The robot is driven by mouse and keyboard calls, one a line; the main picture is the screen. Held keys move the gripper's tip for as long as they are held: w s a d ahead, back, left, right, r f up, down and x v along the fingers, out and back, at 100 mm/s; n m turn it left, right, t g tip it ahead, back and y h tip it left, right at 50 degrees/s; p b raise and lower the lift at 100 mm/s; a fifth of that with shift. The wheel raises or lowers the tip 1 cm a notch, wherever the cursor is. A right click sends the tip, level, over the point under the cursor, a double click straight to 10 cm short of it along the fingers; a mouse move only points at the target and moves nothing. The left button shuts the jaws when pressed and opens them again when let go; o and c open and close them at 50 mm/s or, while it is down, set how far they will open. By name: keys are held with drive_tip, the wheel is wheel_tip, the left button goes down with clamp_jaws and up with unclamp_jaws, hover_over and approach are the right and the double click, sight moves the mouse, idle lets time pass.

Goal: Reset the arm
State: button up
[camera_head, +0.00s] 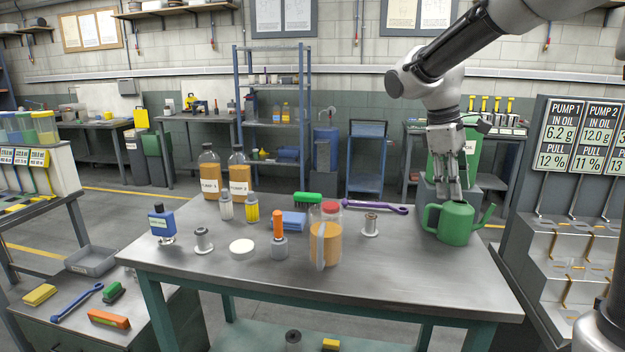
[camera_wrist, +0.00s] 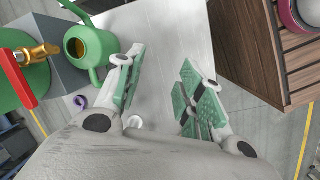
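My gripper (camera_head: 448,194) hangs pointing down at the right end of the steel table, beside the top of a green watering can (camera_head: 456,222) in the head view. In the wrist view my gripper (camera_wrist: 158,88) has its two green-padded fingers spread, with only bare table top seen between them. The watering can (camera_wrist: 92,46) is to the left of the fingers there, apart from them and standing upright. My arm reaches in from the upper right.
The steel table (camera_head: 420,285) holds an orange-filled jar (camera_head: 325,240), a purple wrench (camera_head: 375,207), metal spools (camera_head: 371,226) and two tall bottles (camera_head: 210,174). A green drum (camera_head: 470,158) stands behind the can. The pump panel (camera_head: 580,135) is close on the right. The table's front right is clear.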

drive_tip(key=s+d+m+t+y, duration=0.1)
drive_tip(key=s+d+m+t, duration=0.1)
drive_tip(key=s, duration=0.9)
drive_tip(key=s+d+m+t+y, duration=0.2)
drive_tip(key=s+m, duration=0.5)
drive_tip(key=s, duration=0.4)
drive_tip(key=shift+d+f+t, duration=0.4)
drive_tip(key=shift+d+f, duration=0.05)
drive_tip(key=shift+d, duration=0.45)
